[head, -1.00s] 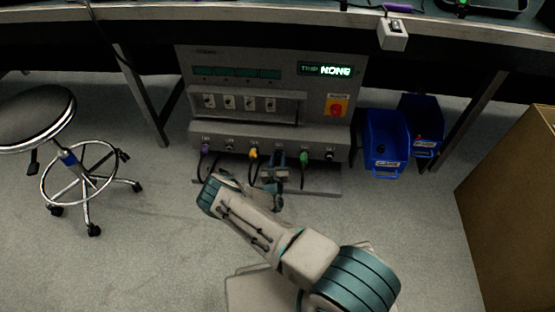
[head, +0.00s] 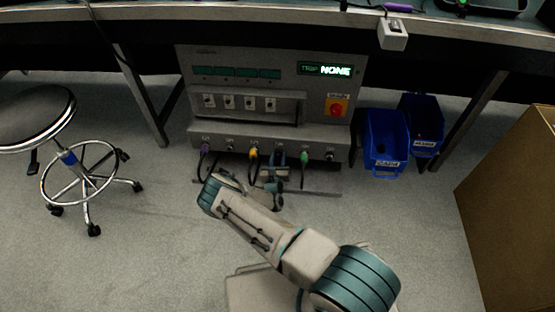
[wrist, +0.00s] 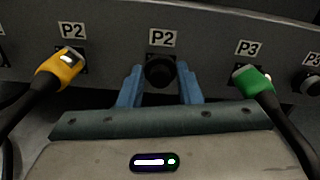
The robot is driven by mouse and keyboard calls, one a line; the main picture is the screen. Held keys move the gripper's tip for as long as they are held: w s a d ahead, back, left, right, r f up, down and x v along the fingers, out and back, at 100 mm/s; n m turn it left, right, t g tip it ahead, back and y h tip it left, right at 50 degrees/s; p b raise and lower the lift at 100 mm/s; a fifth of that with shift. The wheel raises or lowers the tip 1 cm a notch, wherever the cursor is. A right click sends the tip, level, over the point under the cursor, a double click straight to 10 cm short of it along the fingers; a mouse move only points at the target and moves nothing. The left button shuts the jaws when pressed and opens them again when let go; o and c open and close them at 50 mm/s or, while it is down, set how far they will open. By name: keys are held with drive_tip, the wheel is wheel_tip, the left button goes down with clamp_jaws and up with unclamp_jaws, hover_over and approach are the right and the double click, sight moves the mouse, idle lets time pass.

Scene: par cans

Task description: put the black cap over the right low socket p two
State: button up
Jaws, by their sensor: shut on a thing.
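My gripper (wrist: 160,75) has its two blue fingers on either side of the black cap (wrist: 160,71) and is shut on it. The cap is directly below the right P2 label (wrist: 163,38) on the grey panel, in front of that socket. The cap hides the socket, and I cannot tell whether it is fully seated. In the head view my gripper (head: 278,158) is at the panel's low row, between the yellow and green plugs, and the cap cannot be made out.
A yellow plug (wrist: 60,68) sits in the left P2 socket and a green plug (wrist: 252,80) in P3, with black cables hanging close beside my gripper. Blue bins (head: 385,140) stand right of the cabinet (head: 270,120). A stool (head: 70,150) stands at left, a brown box (head: 515,210) at right.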

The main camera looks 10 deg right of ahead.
drive_tip(key=shift+w+d, duration=0.15)
drive_tip(key=shift+w, duration=0.4)
drive_tip(key=o, duration=1.1)
drive_tip(key=p+v, duration=0.4)
drive_tip(key=v, duration=1)
drive_tip(key=shift+r+p, duration=0.1)
drive_tip(key=shift+p, duration=0.25)
drive_tip(key=shift+w, duration=0.1)
